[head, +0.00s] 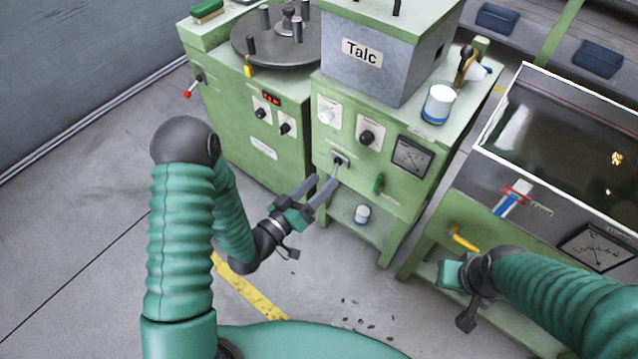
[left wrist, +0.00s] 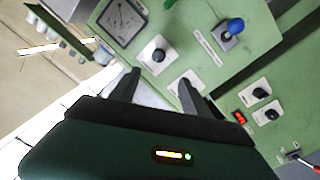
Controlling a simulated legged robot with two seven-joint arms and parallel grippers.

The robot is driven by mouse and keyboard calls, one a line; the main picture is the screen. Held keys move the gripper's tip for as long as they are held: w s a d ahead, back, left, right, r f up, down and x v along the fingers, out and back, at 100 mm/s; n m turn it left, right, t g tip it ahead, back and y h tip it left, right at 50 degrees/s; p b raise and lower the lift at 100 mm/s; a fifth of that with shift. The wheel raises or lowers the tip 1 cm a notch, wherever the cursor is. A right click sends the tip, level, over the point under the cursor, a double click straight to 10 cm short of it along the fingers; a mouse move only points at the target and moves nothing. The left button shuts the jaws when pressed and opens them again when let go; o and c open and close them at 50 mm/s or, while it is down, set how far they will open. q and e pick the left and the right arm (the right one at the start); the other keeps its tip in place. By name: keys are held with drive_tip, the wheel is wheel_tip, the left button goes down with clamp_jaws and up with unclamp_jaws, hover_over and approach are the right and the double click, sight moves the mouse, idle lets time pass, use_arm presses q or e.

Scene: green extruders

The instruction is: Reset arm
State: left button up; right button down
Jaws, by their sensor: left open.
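My left gripper (head: 322,186) is open and points at the front panel of the middle green machine (head: 330,145). Its fingertips appear just below and in front of a small dark switch on a plate (head: 340,159); I cannot tell whether they touch anything. In the left wrist view the two dark fingers of my left gripper (left wrist: 159,82) stand apart with nothing held between them. Beyond them is the green panel with a black knob (left wrist: 158,55), a meter (left wrist: 122,20) and a blue knob (left wrist: 235,25). My right gripper (head: 463,292) is at the lower right, beside the right-hand machine; its jaws are unclear.
A grey hopper marked Talc (head: 375,65) tops the middle machine, with a white and blue cup (head: 438,104) beside it. A yellow handle (head: 465,238) juts from the right machine. Floor at left is clear.

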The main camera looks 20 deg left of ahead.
use_arm(q)
drive_tip(key=a+f+m+g+y, duration=0.3)
drive_tip(key=a+f+g+y, duration=0.1)
drive_tip(key=g+y, duration=0.15)
drive_tip(key=s+a+r+n+g+y, duration=0.25)
drive_tip(key=s+g, duration=0.45)
drive_tip(key=s, duration=0.7)
wheel_tip(320, 180, up, 16)
drive_tip(key=s+g+p, duration=0.1)
drive_tip(key=s+p, duration=0.1)
drive_tip(key=p, duration=1.3)
drive_tip(key=shift+r+m+p, duration=0.2)
drive_tip(key=shift+m+p, duration=0.1)
drive_tip(key=shift+m, duration=0.15)
drive_tip(key=shift+w, duration=0.1)
